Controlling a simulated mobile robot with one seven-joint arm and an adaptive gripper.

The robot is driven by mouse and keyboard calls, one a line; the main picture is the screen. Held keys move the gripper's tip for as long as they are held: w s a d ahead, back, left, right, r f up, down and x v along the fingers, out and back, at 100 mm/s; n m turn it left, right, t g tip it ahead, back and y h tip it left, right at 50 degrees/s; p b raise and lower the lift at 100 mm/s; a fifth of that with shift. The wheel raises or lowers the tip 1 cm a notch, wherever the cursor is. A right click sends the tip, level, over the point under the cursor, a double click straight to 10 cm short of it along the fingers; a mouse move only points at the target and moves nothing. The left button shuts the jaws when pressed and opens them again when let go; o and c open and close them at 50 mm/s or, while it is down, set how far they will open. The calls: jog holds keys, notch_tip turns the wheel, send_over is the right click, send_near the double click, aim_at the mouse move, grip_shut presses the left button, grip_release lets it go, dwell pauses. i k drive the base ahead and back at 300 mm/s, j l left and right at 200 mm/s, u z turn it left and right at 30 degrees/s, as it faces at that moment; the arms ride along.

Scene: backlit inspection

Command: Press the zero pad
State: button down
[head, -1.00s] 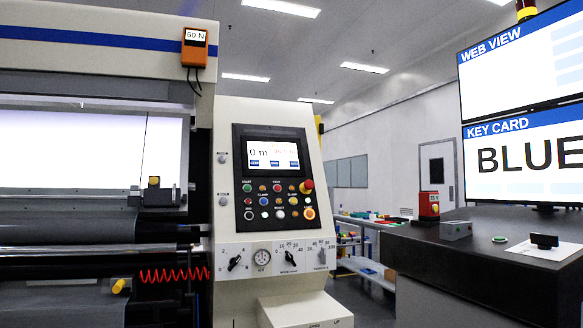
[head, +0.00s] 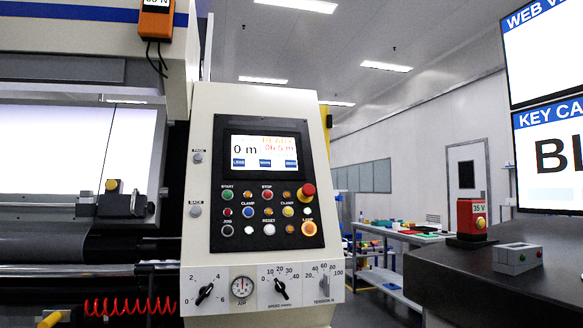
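The control panel (head: 230,232) stands upright in the middle of the head view, its black face set in a cream housing. Its lit screen (head: 263,145) reads "0 m" in black, with small orange and red text at the upper right. Three small blue pads sit in a row along the bottom of the screen: a left pad (head: 238,163), a middle pad (head: 265,163) and a right pad (head: 291,163). Their labels are too small to tell surely which is the zero pad. My gripper is not in view.
Coloured buttons and a red emergency knob (head: 307,190) lie below the screen. Dials (head: 242,288) line the lower plate. The roller machine (head: 70,215) is at left. A dark bench (head: 500,275) with a red 35 V box (head: 472,218) is at right. A gap shows between panel and bench.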

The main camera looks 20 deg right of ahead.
aim_at(289, 163)
jog(key=i+l, duration=0.2)
jog(key=l, duration=0.15)
jog(key=i+l+u, duration=0.1)
jog(key=l, duration=0.25)
jog(key=i+l, duration=0.25)
jog(key=i+l+u, duration=0.1)
jog(key=l, duration=0.35)
jog(key=i, duration=0.05)
